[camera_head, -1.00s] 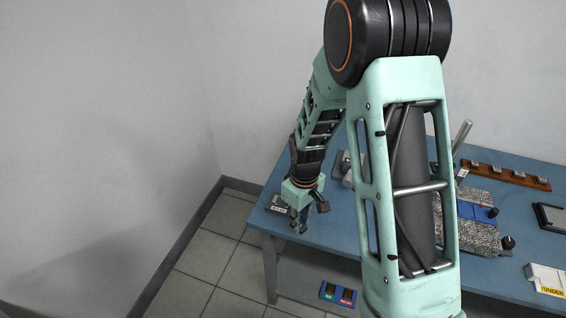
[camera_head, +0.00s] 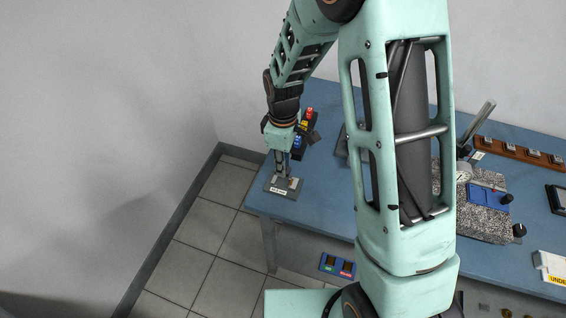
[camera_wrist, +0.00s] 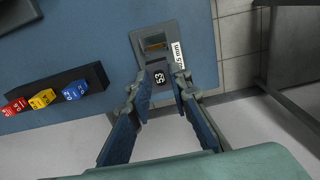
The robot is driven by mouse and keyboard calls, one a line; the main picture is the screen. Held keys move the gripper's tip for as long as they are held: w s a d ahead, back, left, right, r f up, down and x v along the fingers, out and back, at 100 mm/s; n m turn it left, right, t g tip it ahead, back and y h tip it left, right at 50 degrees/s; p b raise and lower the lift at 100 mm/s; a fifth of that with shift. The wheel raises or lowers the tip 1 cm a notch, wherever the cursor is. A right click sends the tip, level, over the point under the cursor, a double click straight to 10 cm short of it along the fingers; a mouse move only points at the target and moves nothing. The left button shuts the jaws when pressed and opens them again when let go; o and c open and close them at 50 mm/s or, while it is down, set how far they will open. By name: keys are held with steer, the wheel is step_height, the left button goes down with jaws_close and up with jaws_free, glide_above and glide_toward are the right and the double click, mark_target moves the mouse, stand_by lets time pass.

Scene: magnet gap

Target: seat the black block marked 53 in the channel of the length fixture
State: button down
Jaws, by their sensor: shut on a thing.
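The black block marked 53 (camera_wrist: 159,77) is in my gripper (camera_wrist: 162,85), between the two fingertips in the wrist view. My gripper is shut on it. The length fixture (camera_wrist: 141,39) is a grey plate with a white label at its side. A brass-coloured part shows in its dark recess. The block shows over the near part of the fixture; whether it touches cannot be told. In the head view my gripper (camera_head: 282,170) points down over the fixture (camera_head: 292,190), which lies at the table's left front corner. The block cannot be made out there.
A black holder (camera_wrist: 55,92) with red, yellow and blue blocks stands left of the fixture in the wrist view. The blue table (camera_head: 325,205) ends close beside the fixture. A granite stand (camera_head: 480,222) and a wooden rack (camera_head: 520,152) are farther right.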

mark_target(283, 183)
steer(key=shift+f, duration=0.1)
steer(key=shift+f+b, duration=2.25)
steer(key=shift+f, duration=0.5)
steer(key=shift+f, duration=0.15)
steer(key=c, duration=1.7)
jaws_free()
steer(key=c, duration=0.5)
steer(key=shift+r+p, duration=1.4)
steer(key=shift+r, duration=0.9)
